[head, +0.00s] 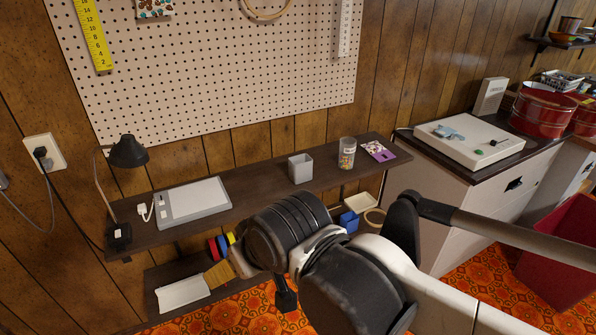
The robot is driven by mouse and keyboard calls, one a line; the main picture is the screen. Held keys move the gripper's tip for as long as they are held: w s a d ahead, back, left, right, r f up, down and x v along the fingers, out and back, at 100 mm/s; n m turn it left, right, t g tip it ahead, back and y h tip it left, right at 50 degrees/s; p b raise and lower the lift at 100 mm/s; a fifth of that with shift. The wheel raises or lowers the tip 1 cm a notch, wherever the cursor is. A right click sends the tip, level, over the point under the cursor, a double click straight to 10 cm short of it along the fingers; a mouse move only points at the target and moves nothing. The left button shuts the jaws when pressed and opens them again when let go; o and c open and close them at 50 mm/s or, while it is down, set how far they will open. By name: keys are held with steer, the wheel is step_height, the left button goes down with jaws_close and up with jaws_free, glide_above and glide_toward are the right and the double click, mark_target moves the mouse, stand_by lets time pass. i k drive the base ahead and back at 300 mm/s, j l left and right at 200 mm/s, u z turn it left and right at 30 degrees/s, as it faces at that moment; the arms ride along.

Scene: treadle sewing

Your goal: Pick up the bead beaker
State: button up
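The bead beaker (346,153) is a clear cylinder with small multicoloured contents. It stands upright on the dark wall shelf, toward its right end. My arm crosses the lower middle of the head view. A small dark part below the arm, apparently the tip of my gripper (286,297), shows in front of and below the shelf, left of the beaker and well apart from it. The rest of my gripper is hidden behind my arm, so its opening cannot be seen.
On the dark shelf (250,190) stand a grey square cup (300,168) left of the beaker, a purple packet (379,151) right of it, a flat grey device (193,203) and a black lamp (128,152). A cabinet (450,190) stands right; a lower shelf holds boxes.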

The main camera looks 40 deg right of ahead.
mark_target(347, 154)
steer(key=i+l+z, duration=0.1)
steer(key=z, duration=1.35)
steer(key=i+j+z, duration=0.2)
steer(key=j, duration=0.15)
steer(key=k, duration=0.1)
